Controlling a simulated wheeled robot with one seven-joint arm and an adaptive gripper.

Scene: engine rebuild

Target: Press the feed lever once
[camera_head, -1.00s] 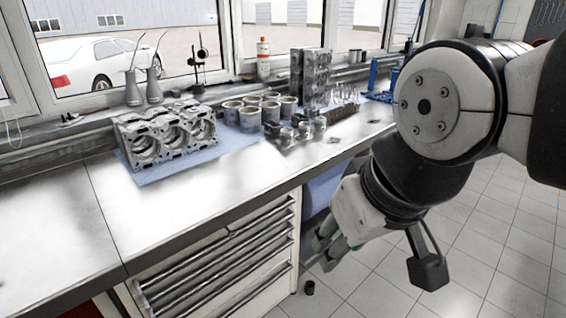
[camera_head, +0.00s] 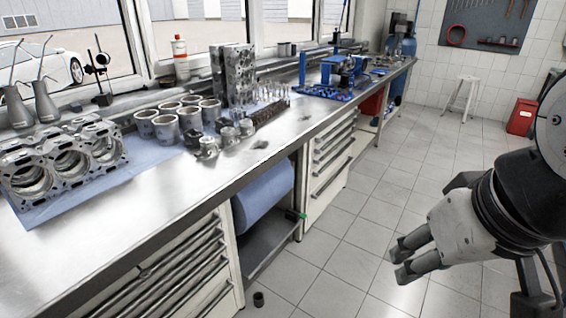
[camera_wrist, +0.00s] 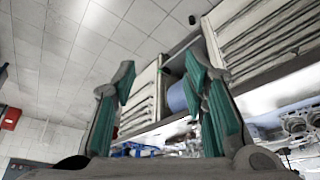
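A big blue roll (camera_head: 264,194) sits in an open bay under the bench, above a dark shelf (camera_head: 268,248). My gripper (camera_head: 397,258) is over the floor to the right of the bay, clear of the bench and touching nothing. In the wrist view my gripper (camera_wrist: 158,62) has its green-padded fingers apart and empty. The blue roll (camera_wrist: 177,97) shows between them there.
The bench top (camera_head: 180,190) carries an engine block (camera_head: 62,160), several cylinder liners, pistons and blue fixtures (camera_head: 340,72). Drawer fronts (camera_head: 185,265) flank the bay. A small dark cup (camera_head: 258,299) stands on the floor. A stool (camera_head: 462,95) and a red box (camera_head: 522,117) are far off; the tiled floor between is clear.

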